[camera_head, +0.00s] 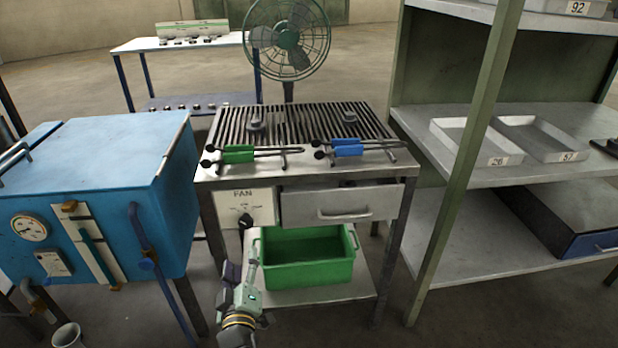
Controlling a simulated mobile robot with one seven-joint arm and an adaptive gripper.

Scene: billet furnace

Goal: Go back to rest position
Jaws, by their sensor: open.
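My gripper (238,284) is at the lower middle of the head view, at the end of my arm. It is in front of the grilled workbench (288,185), at about the height of its lower shelf in the picture. The gripper is open, and I see nothing held in it. It overlaps the left edge of the green bin (310,273) in the picture; I cannot tell whether they touch. The fine shape of the fingers is too small to make out.
A blue furnace (100,165) with a gauge stands at left. Green-handled tongs (238,154) and blue-handled tongs (347,148) lie on the bench before a fan (288,40). A shelf rack (470,205) with trays stands at right. A cup (68,335) is lower left.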

